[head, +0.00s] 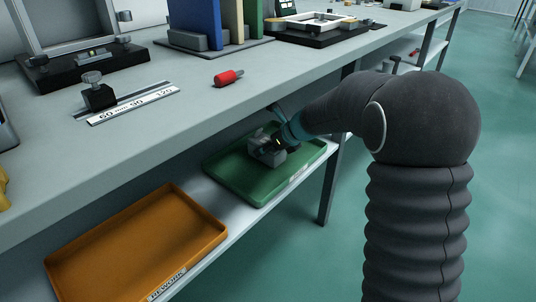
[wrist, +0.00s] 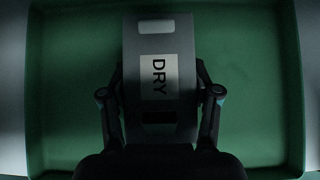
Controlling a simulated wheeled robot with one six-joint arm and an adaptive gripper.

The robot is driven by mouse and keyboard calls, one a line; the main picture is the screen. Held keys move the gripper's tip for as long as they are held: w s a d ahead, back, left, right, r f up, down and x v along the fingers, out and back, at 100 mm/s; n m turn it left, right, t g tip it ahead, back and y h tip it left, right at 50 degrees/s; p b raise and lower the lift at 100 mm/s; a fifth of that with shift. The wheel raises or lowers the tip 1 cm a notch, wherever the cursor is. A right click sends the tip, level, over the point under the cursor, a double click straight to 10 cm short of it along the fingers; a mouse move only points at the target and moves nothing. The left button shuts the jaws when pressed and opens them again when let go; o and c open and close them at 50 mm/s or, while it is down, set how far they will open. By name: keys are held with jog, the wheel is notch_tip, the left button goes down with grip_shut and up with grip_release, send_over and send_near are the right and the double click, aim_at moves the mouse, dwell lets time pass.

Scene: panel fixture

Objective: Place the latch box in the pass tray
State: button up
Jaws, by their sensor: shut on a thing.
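The green tray (wrist: 255,110) surrounds the box in the wrist view. I cannot tell whether the box touches the tray floor. The tray's front label is too small to read.
An orange tray (head: 135,245) lies on the same shelf, nearer and left, and looks empty. The bench top (head: 180,120) overhangs the shelf behind my arm. A red-handled tool (head: 228,78) and a scale fixture (head: 130,104) are on the bench. A bench leg (head: 328,190) stands right of the green tray.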

jog(key=shift+f, duration=0.1)
jog(key=shift+f, duration=0.1)
jog(key=o, duration=1.5)
jog(key=shift+r, duration=0.25)
jog(key=p+v, duration=0.2)
jog(key=v, duration=0.9)
jog(key=shift+s+d+r+p, duration=0.2)
jog(key=shift+s+d+p, duration=0.05)
jog(key=shift+d+p, duration=0.05)
